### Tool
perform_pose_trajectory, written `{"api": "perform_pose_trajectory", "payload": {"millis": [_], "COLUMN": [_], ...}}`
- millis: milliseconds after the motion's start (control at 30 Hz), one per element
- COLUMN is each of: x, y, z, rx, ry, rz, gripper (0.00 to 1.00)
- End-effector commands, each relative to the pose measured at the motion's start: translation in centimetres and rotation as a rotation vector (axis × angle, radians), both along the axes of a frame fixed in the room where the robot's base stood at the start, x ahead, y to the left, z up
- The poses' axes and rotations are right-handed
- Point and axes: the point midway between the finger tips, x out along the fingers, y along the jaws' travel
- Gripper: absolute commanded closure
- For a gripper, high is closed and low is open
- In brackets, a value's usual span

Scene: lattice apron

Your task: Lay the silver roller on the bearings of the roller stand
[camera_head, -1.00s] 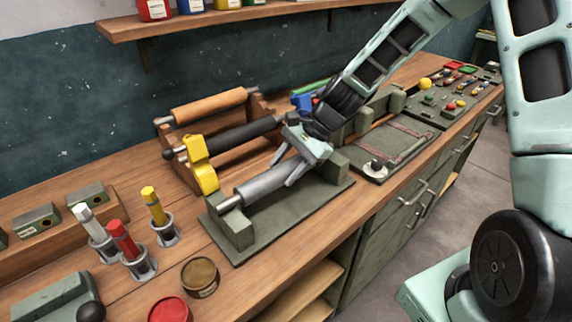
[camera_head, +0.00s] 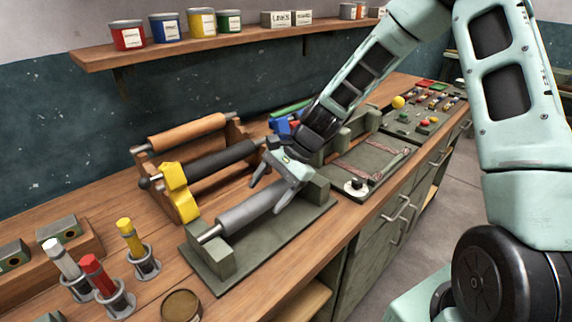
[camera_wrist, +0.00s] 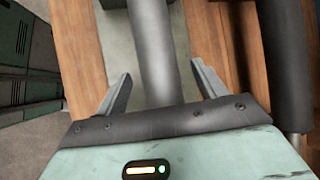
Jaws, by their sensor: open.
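The silver roller (camera_head: 245,211) lies along the roller stand (camera_head: 210,272), a grey-green base with an upright block at each end. Its left shaft end rests at the top of the left block (camera_head: 224,258). Its right end is hidden behind my gripper, so I cannot see how it sits at the right block (camera_head: 317,189). My gripper (camera_head: 266,198) is open over the roller's right part, one finger on each side. In the wrist view the roller (camera_wrist: 155,50) runs between the spread fingers (camera_wrist: 160,88), with gaps on both sides.
Behind the stand, a wooden rack (camera_head: 182,203) holds a black roller (camera_head: 212,163) and a tan roller (camera_head: 188,131), with a yellow piece (camera_head: 177,190) at its left. Coloured cylinders in holders (camera_head: 100,275) stand front left. A grey-green plate (camera_head: 372,166) lies to the right.

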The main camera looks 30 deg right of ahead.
Motion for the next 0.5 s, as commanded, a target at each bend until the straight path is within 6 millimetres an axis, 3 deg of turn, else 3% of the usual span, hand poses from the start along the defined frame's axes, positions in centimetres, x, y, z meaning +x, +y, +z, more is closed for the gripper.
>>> {"api": "perform_pose_trajectory", "payload": {"millis": [500], "x": [-0.6], "y": [-7.0], "z": [9.1], "rx": [-0.004], "ry": [-0.005], "rz": [-0.004], "gripper": [0.3]}}
